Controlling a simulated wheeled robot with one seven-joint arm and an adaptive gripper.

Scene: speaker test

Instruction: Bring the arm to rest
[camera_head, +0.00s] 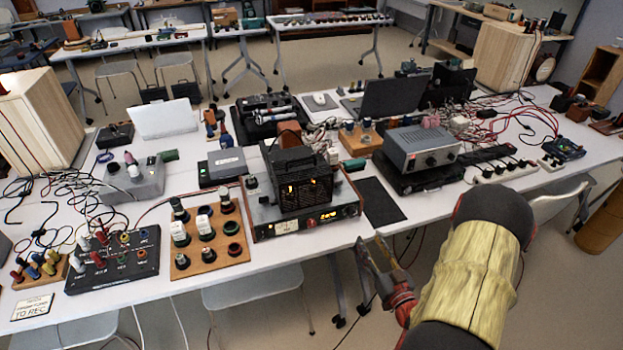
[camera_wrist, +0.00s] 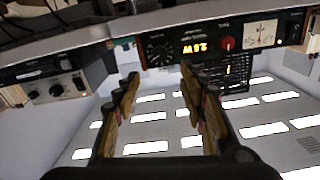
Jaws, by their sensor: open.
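My gripper (camera_head: 376,254) is at the front edge of the white table, right of centre in the head view, at the end of my yellow-sleeved arm. In the wrist view my gripper (camera_wrist: 160,88) shows two fingers set well apart with nothing between them. Past the fingertips is an amplifier-like device with a lit orange display (camera_wrist: 195,47); in the head view this device (camera_head: 300,222) stands at the table's front edge, left of my gripper. My gripper looks apart from it, though the exact gap is hard to tell.
The white table (camera_head: 290,262) is crowded with a grey meter box (camera_head: 418,147), a wooden board with posts (camera_head: 204,237), a black terminal box (camera_head: 112,262) and loose cables. A black mat (camera_head: 379,201) lies near the front edge. Floor shows in front of the table.

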